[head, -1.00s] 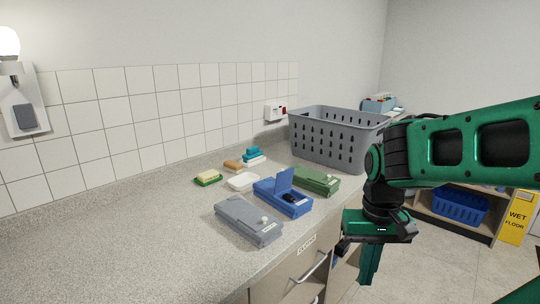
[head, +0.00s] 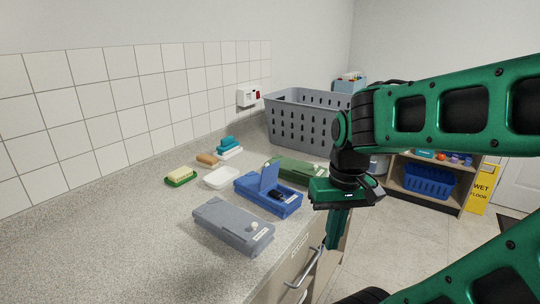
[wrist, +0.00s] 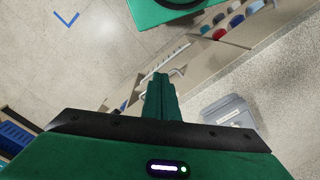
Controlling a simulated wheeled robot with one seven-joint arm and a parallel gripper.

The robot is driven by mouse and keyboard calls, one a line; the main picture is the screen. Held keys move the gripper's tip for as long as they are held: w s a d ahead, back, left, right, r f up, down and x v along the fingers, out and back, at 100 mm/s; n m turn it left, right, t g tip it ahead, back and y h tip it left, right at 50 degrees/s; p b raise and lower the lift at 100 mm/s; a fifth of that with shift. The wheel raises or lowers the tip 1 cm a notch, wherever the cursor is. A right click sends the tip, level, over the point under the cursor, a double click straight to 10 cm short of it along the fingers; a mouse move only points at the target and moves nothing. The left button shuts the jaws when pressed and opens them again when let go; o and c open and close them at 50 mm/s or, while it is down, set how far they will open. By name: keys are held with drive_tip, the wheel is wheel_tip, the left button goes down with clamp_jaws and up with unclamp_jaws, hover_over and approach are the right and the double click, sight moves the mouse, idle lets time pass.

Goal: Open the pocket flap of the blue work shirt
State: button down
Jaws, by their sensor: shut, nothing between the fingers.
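The blue work shirt (head: 285,207) lies folded on the counter, between a grey folded garment (head: 232,226) and a green one (head: 297,170). Its pocket flap (head: 269,177) stands up, tilted back, and a small dark object (head: 277,194) shows in the pocket opening. My gripper (head: 332,246) points down beside the counter's front edge, right of the blue shirt and apart from it. In the wrist view its fingers (wrist: 161,78) are together with nothing between them. I cannot make out the blue shirt in the wrist view.
A grey basket (head: 305,125) stands behind the garments. A white dish (head: 221,178), a yellow-green sponge (head: 180,176) and a brown brush (head: 207,160) lie near the wall. A drawer handle (head: 305,270) is below the counter edge. The left counter is clear.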

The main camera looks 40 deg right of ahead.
drive_tip(key=w+d+r+n+t+y, duration=0.1)
drive_tip(key=w+d+r+n+t, duration=0.1)
drive_tip(key=w+r+n, duration=0.85)
drive_tip(key=w+d+r+n+t+y, duration=0.2)
drive_tip(key=w+d+r+n, duration=0.1)
drive_tip(key=w+r+n, duration=0.8)
drive_tip(key=n, duration=0.1)
hover_over(268, 174)
drive_tip(key=d, duration=0.1)
drive_tip(key=shift+f, duration=6.25)
drive_tip(key=shift+s, duration=0.2)
